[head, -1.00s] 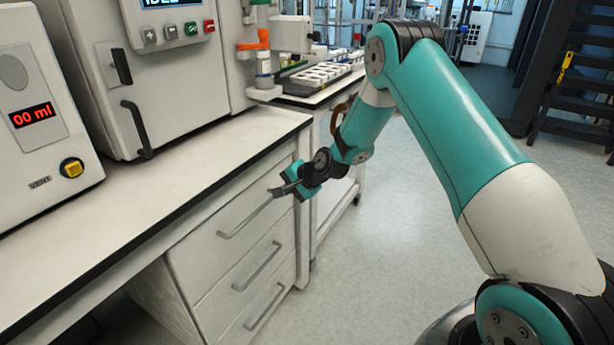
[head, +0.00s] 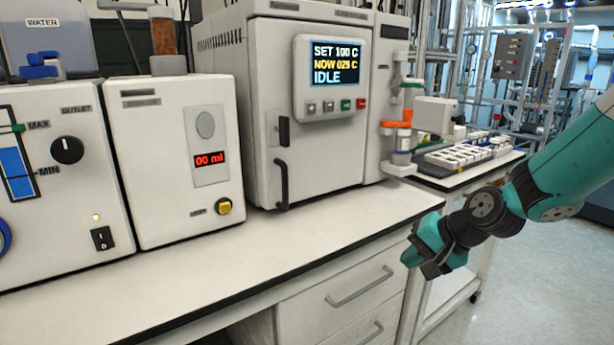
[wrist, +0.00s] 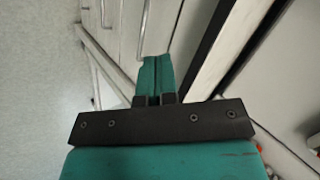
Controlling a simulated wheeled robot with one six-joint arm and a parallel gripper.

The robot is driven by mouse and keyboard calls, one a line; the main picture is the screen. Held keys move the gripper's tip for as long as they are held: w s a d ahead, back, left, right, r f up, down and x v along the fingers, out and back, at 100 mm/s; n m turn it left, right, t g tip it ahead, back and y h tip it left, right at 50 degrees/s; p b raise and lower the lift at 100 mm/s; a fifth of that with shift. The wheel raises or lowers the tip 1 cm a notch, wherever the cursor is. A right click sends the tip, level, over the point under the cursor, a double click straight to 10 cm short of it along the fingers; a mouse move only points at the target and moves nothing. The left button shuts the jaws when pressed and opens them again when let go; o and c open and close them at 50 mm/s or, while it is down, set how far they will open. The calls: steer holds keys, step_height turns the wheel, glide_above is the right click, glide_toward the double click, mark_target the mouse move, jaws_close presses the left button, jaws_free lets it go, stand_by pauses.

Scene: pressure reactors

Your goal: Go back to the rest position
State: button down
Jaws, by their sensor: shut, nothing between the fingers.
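My gripper (head: 430,262) is shut and empty in the head view. It hangs in the air at the front right corner of the bench, at about the height of the bench top, and looks apart from the drawers. In the wrist view my gripper (wrist: 157,75) shows its two teal fingers pressed together with nothing between them. My teal arm comes in from the right edge of the head view.
The white bench top (head: 300,250) carries a dispenser reading 00 ml (head: 175,165) and a reactor showing IDLE (head: 310,110). Drawers with a bar handle (head: 360,287) lie below. A side table with a white rack (head: 465,153) stands behind. The floor at lower right is clear.

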steer(key=s+a+r+n+g+h, duration=0.1)
steer(key=s+a+r+n+g, duration=0.2)
steer(key=s, duration=0.6)
steer(key=s+a+r+n+g, duration=0.1)
steer(key=s+a+r+n, duration=0.1)
steer(key=s+r+n, duration=0.5)
steer(key=s+a+n+g+h, duration=0.1)
steer(key=s+a+n, duration=0.15)
steer(key=s, duration=0.85)
step_height(320, 180, up, 13)
steer(key=p, duration=1.3)
steer(key=shift+s+d+r+p, duration=0.2)
steer(key=shift+s+d+p, duration=0.1)
steer(key=shift+p, duration=0.1)
steer(key=shift+n, duration=0.35)
